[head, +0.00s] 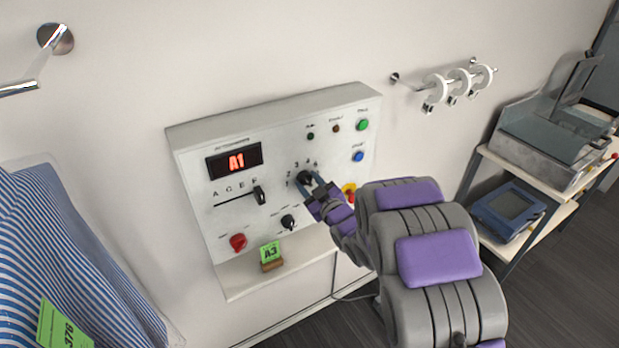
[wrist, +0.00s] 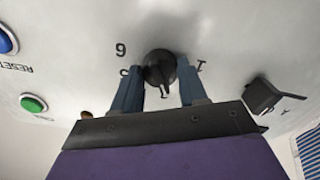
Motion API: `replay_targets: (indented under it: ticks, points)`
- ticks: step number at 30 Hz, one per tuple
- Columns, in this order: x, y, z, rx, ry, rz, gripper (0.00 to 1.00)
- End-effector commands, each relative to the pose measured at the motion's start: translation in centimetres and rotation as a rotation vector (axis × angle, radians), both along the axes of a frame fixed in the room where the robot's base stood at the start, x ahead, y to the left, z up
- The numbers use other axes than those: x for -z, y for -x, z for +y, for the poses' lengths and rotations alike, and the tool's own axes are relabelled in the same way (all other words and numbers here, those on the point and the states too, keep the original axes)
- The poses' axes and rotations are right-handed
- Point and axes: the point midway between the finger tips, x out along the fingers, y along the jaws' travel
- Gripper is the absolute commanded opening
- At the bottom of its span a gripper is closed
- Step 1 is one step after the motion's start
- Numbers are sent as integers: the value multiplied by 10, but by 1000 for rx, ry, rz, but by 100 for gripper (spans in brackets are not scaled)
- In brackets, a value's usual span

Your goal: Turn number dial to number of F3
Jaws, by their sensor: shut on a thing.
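The number dial (head: 304,177) is a black knob on a white control panel (head: 190,150), with small numbers around its upper side. My gripper (head: 310,184) reaches it from the lower right. In the wrist view, my gripper's two blue fingers (wrist: 158,86) are shut on the dial (wrist: 159,66), one on each side. Much of the dial is hidden by the gripper in the head view. The red display (head: 236,160) reads A1. A black letter slider (head: 260,195) stands at the right end of its slot. A green card (head: 270,251), apparently reading A3, stands on the panel's ledge.
A black knob (head: 288,222), a red knob (head: 238,242), a green button (head: 362,124) and a blue button (head: 358,156) surround the dial. Partly behind my arm is a red-and-yellow control (head: 349,190). A striped garment (head: 70,260) hangs left; a cart (head: 540,160) stands right.

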Motion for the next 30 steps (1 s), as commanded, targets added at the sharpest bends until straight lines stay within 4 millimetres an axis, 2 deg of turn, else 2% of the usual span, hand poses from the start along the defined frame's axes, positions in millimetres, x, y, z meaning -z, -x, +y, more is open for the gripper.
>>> replay_targets:
  ticks: [12,29,30]
  points:
    - [3,1,1,0,-163,118,12]
    - [2,1,1,-1,-189,133,12]
    - [2,1,1,-1,-189,133,43]
